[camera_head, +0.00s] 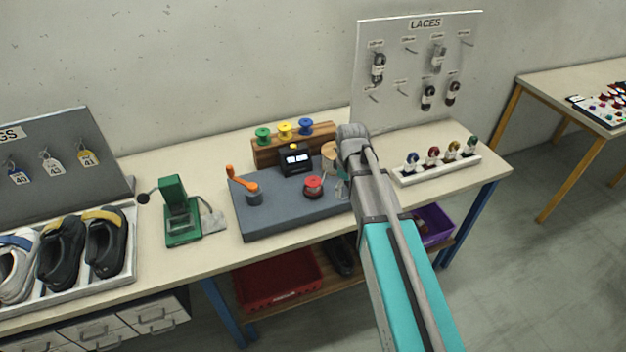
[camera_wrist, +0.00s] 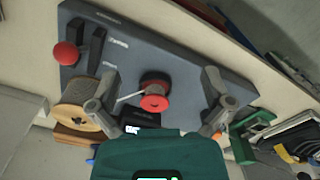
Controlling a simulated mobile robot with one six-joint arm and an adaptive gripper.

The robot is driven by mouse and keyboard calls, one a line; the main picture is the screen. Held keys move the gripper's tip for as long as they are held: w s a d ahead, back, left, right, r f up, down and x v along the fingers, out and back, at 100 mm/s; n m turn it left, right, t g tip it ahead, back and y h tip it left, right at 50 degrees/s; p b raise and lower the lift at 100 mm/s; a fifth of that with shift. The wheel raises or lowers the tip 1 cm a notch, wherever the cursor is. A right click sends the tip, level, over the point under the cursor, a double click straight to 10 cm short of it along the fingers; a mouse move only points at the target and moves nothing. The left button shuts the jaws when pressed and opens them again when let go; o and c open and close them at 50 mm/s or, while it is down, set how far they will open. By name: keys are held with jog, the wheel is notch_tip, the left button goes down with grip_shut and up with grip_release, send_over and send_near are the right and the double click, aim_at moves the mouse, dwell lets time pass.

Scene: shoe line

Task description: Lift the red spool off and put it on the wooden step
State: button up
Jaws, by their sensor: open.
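The red spool (camera_head: 313,184) sits on the grey base plate (camera_head: 285,221) of a bench device. In the wrist view the red spool (camera_wrist: 154,98) lies between the two spread fingers of my gripper (camera_wrist: 158,100), apart from both. My gripper is open and empty; in the head view it is mostly hidden behind my arm. The wooden step (camera_head: 266,156) stands at the back of the bench. Green (camera_head: 263,134), yellow (camera_head: 285,128) and blue (camera_head: 306,126) spools stand on it.
A small black display box (camera_head: 296,160) stands between the red spool and the step. An orange-handled crank (camera_head: 244,182) is at left and a tan spool (camera_head: 329,152) at right. A green press (camera_head: 180,212) and a white rack of small spools (camera_head: 437,168) flank the plate.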

aim_at(312, 181)
jog(key=w+a+r+n+p, duration=0.4)
jog(key=w+a+n, duration=0.4)
jog(key=w+a, duration=0.2)
jog(key=shift+a+r+n, duration=0.15)
jog(key=shift+r+n, duration=0.25)
jog(key=shift+r, duration=0.25)
jog(key=shift+f, duration=0.1)
notch_tip(312, 181, down, 8)
jog(key=b, duration=0.8)
jog(key=shift+f, duration=0.2)
jog(key=shift+f, duration=0.15)
notch_tip(312, 181, down, 5)
jog(key=b, duration=0.5)
dwell(0.3)
